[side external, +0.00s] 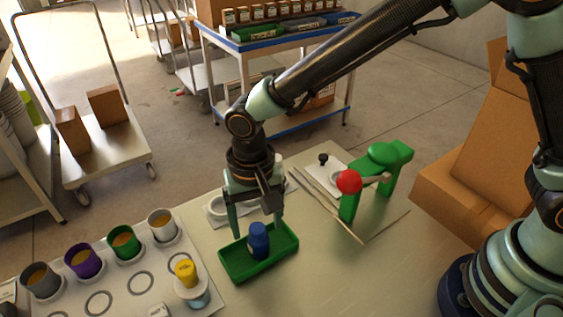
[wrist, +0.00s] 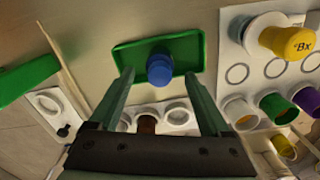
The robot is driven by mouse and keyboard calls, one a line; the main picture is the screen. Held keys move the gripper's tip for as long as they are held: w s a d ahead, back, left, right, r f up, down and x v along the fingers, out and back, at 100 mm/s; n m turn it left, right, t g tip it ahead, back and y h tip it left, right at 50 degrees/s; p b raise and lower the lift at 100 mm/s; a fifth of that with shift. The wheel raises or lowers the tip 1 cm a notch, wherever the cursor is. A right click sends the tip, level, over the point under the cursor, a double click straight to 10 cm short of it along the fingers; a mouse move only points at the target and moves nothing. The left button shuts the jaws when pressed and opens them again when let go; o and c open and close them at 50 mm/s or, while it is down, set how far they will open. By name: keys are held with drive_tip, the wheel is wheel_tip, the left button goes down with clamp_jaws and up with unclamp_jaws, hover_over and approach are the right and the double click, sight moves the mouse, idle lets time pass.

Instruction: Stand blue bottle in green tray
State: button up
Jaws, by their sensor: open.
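The blue bottle (side external: 259,240) stands upright in the green tray (side external: 232,273), near the middle of its floor. It also shows in the wrist view (wrist: 159,69), within the tray (wrist: 193,45). My gripper (side external: 258,230) is above the tray with its fingers apart. In the wrist view my gripper (wrist: 160,75) has its two fingers spread, with the bottle showing between and beyond their tips. I see no contact between fingers and bottle, and the gripper holds nothing.
A white board (side external: 128,302) with several coloured cups and a yellow-capped container (side external: 187,273) lies left of the tray. A green press with a red ball (side external: 349,182) stands to the right. A cardboard box (side external: 465,170) is farther right. Bare table lies in front of the tray.

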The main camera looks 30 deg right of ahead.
wheel_tip(320, 180, up, 6)
drive_tip(key=shift+r, duration=0.2)
drive_tip(key=s+d+r+n+t, duration=0.1)
drive_tip(key=d+r, duration=0.2)
drive_tip(key=d, duration=0.6)
drive_tip(key=s+d+r+n+t, duration=0.1)
drive_tip(key=d+r, duration=0.3)
drive_tip(key=d, duration=0.4)
drive_tip(key=s+d+r+n+t, duration=0.1)
drive_tip(key=s+d+r+t, duration=0.1)
drive_tip(key=d, duration=0.7)
drive_tip(key=shift+s+d+r+t, duration=0.1)
drive_tip(key=shift+d+r+t, duration=0.1)
drive_tip(key=shift+r+t, duration=0.25)
drive_tip(key=shift+s+d+r+t, duration=0.15)
drive_tip(key=shift+r+t, duration=0.1)
drive_tip(key=shift+r, duration=0.4)
drive_tip(key=shift+s+d+f, duration=0.1)
drive_tip(key=shift+s+d, duration=0.1)
drive_tip(key=shift+d, duration=0.2)
